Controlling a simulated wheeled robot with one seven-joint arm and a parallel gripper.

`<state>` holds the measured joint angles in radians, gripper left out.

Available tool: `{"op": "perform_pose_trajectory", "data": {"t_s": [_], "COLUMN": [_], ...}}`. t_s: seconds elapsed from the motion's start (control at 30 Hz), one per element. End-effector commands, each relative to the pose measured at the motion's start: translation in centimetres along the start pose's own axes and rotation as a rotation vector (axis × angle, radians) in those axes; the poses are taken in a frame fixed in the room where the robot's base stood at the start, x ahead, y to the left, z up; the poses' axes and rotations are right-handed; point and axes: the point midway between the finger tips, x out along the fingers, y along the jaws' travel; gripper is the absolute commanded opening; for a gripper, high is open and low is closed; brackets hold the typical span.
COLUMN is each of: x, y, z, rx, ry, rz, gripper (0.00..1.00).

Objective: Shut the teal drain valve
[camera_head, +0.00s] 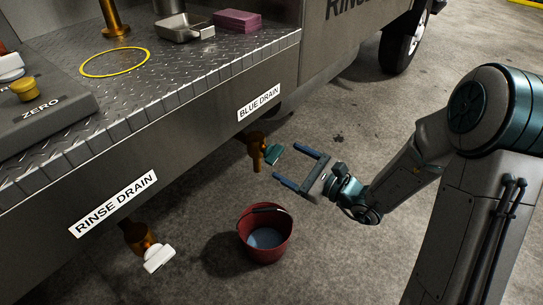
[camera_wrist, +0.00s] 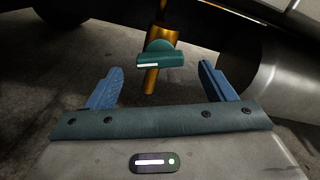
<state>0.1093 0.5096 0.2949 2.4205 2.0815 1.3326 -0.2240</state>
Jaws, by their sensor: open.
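The teal drain valve handle (camera_head: 273,153) sits on a brass valve body (camera_head: 257,148) below the label "BLUE DRAIN" (camera_head: 259,102). In the wrist view the teal handle (camera_wrist: 160,57) lies crosswise over the brass pipe (camera_wrist: 151,80). My gripper (camera_head: 294,165) is open, its two blue fingers pointing at the handle from the right. In the wrist view my gripper (camera_wrist: 160,82) has one finger on each side of the handle, which stands a little beyond the fingertips. I see no contact.
A red bucket (camera_head: 243,246) with liquid stands on the floor below the gripper. A white-handled valve (camera_head: 158,258) hangs under the "RINSE DRAIN" label (camera_head: 114,203). The metal deck (camera_head: 150,85) overhangs both valves. Floor to the right is clear up to a wheel (camera_head: 403,40).

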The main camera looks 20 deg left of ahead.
Motion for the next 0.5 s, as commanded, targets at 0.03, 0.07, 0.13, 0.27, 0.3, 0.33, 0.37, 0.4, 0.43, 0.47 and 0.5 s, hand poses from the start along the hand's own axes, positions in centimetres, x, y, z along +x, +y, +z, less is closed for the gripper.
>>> {"op": "perform_pose_trajectory", "data": {"t_s": [0.03, 0.07, 0.13, 0.27, 0.3, 0.33, 0.37, 0.4, 0.43, 0.47, 0.5], "x": [1.2, 1.9, 3.1, 5.1, 5.6, 5.8, 6.1, 6.3, 6.5, 6.6, 6.7], "y": [0.2, 0.2, 0.2, 0.1, 0.1, 0.1, 0.1, 0.1, 0.0, 0.0, 0.0], "z": [-0.2, -0.1, -0.2, -0.1, -0.1, -0.1, -0.1, -0.1, -0.1, 0.0, 0.0], "rx": [-0.001, -0.001, -0.001, -0.001, -0.001, -0.001, 0.0, 0.0, 0.0, 0.0, 0.001], "ry": [-0.004, -0.004, -0.002, -0.002, -0.002, -0.002, -0.001, 0.0, 0.0, 0.0, 0.0], "rz": [0.003, 0.004, 0.003, 0.001, 0.001, 0.002, 0.001, 0.001, 0.0, -0.001, -0.001], "gripper": [0.76, 0.76, 0.76, 0.76, 0.76, 0.76, 0.76, 0.76, 0.76, 0.76, 0.76]}}
